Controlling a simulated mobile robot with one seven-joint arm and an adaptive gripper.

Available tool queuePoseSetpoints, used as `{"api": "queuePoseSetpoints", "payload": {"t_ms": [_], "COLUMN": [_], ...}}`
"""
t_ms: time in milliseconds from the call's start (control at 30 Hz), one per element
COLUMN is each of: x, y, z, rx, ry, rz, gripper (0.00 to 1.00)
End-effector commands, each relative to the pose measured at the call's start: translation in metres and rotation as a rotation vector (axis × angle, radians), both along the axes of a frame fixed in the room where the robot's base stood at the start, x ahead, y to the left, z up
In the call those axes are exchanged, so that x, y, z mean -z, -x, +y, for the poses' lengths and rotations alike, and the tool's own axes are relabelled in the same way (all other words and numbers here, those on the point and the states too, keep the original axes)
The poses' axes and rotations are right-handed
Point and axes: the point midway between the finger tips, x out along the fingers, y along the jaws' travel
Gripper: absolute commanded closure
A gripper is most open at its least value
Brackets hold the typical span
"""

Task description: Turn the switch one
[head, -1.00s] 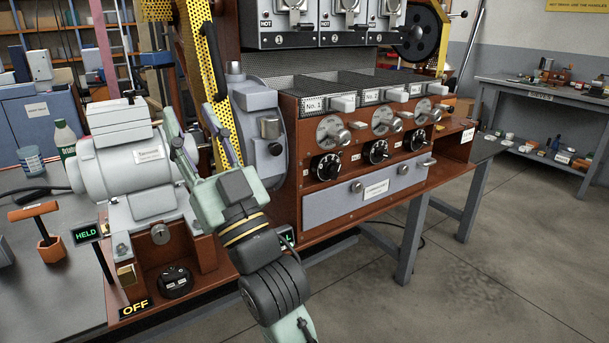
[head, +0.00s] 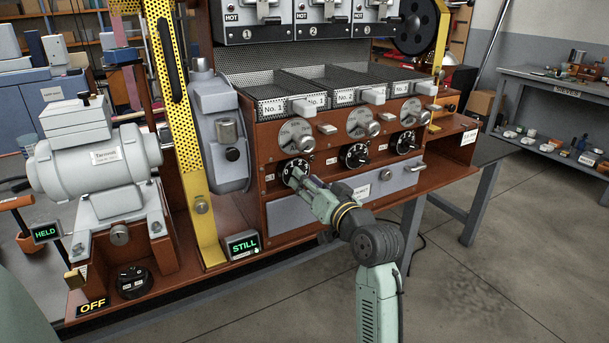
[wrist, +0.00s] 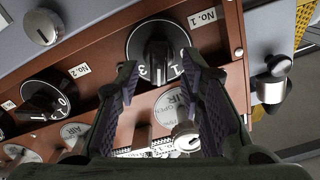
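Switch one is a black round dial (head: 296,170) with white numbers and a raised grip bar, at the left of a row of three on the brown panel. It also shows in the wrist view (wrist: 158,45) beside a "No. 1" label, turned in that picture. My gripper (head: 297,179) is in front of this dial and hides part of it in the head view. In the wrist view my gripper (wrist: 159,72) is open, with one finger on each side of the dial's lower part. I cannot tell whether the fingers touch it.
The No. 2 dial (wrist: 44,100) and the third dial (head: 405,143) are on the same panel. Round metal air dials (head: 296,132) with knobs are above the switches. A grey drawer front (head: 390,184) lies below. A yellow perforated post (head: 190,150) stands to the left.

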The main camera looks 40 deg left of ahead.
Motion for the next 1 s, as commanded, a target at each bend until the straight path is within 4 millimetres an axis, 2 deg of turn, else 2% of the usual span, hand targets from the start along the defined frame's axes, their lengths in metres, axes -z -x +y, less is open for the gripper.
{"api": "queuePoseSetpoints", "payload": {"t_ms": [200, 467, 1000], "x": [0.000, 0.000, 0.000], "y": [-0.006, -0.007, -0.007], "z": [0.016, 0.017, 0.017], "rx": [0.000, 0.000, 0.000], "ry": [0.001, 0.000, 0.000], "rz": [-0.001, -0.001, -0.001], "gripper": [0.65, 0.65, 1.00]}}
